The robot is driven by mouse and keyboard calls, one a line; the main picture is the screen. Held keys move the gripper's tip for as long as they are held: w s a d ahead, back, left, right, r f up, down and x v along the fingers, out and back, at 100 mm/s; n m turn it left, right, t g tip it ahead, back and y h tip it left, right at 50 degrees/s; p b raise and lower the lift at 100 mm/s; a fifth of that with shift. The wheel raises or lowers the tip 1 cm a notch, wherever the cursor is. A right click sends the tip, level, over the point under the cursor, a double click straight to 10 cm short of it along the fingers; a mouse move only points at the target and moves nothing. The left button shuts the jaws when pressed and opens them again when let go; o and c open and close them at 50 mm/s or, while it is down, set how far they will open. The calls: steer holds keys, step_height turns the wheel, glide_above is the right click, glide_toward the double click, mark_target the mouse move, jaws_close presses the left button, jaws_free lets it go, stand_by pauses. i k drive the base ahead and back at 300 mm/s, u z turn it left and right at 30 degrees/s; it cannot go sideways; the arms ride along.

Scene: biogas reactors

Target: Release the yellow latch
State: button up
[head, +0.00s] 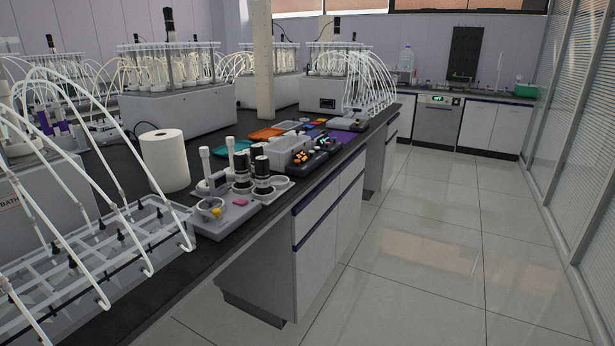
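A small yellow part (216,212), which may be the yellow latch, shows on a light grey device (238,216) near the bench's front edge. It sits at a small round cup-like part of that device, with a pink piece (240,202) just to its right. It is too small to tell whether the latch is closed or open. My gripper is not in view, and nothing is seen touching the device.
A dark bench (115,312) runs from front left to back. A clear rack with white tubes (95,262) stands left of the device, a paper roll (164,160) behind it, dark-topped bottles (262,168) to its right. The tiled floor (430,240) is free.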

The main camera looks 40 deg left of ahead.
mark_target(217, 211)
steer(key=z, duration=0.75)
steer(key=k, duration=1)
steer(key=z, duration=0.45)
steer(key=i, duration=1.45)
steer(key=u, duration=0.8)
steer(key=i, duration=1.95)
steer(key=u, duration=1.2)
steer(key=i, duration=1.3)
steer(key=u, duration=2.1)
steer(key=i, duration=1)
steer(key=u, duration=1)
steer(key=i, duration=0.5)
steer(key=u, duration=0.1)
